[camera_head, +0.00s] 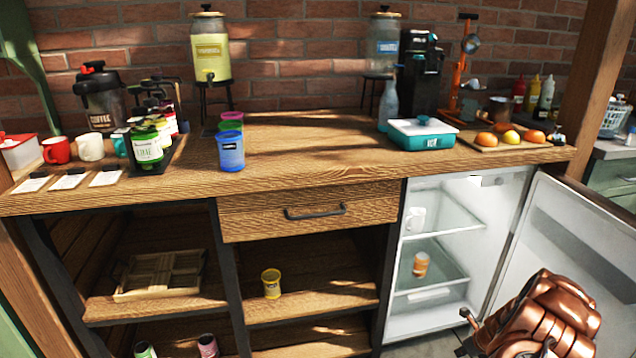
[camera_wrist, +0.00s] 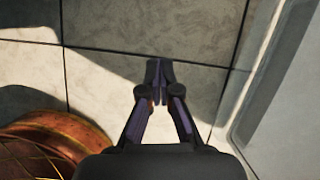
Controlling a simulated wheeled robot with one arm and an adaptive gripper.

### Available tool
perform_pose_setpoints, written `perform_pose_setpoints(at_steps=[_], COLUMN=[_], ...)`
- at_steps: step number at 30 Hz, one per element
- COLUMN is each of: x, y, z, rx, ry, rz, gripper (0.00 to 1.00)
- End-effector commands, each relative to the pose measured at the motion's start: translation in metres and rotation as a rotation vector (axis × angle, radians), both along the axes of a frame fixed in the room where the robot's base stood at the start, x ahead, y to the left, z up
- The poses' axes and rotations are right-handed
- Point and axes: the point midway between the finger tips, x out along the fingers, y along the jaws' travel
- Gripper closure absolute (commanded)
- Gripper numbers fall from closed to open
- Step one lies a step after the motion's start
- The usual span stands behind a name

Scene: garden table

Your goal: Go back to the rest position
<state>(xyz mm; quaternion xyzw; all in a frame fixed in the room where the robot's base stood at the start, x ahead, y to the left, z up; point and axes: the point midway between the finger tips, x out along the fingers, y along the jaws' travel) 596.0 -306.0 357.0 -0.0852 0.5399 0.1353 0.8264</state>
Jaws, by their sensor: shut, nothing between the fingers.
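My gripper (camera_wrist: 158,72) shows in the wrist view with its fingertips together and nothing between them. It points down over grey floor tiles (camera_wrist: 120,28). In the head view, part of my copper-coloured arm is at the lower right, in front of the open fridge door (camera_head: 575,240). The gripper's fingers cannot be made out in the head view. In the wrist view a pale panel edge (camera_wrist: 290,90) runs close along the right of the gripper.
The open fridge (camera_head: 440,310) holds a white mug (camera_head: 415,220) and an orange can (camera_head: 420,265). The wooden counter (camera_head: 320,150) carries a teal box (camera_head: 422,138), blue cup (camera_head: 230,152) and several jars. A yellow can (camera_head: 271,284) stands on a shelf below. The counter's middle is clear.

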Motion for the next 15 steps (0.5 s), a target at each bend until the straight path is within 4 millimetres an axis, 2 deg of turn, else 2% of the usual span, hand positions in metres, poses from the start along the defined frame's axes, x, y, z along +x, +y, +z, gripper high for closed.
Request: perform_pose_setpoints(at_steps=[1,5,8,15], x=[0.005,0.016,0.023,0.032], y=[0.007,0.029,0.053,0.127], z=[0.013,0.043,0.073,0.17], rx=[-0.001,-0.004,-0.002,-0.022], ry=[-0.009,-0.031,-0.051,-0.119], rz=[0.029,0.122,0.217,0.531], gripper=[1.0,1.0,1.0,1.0])
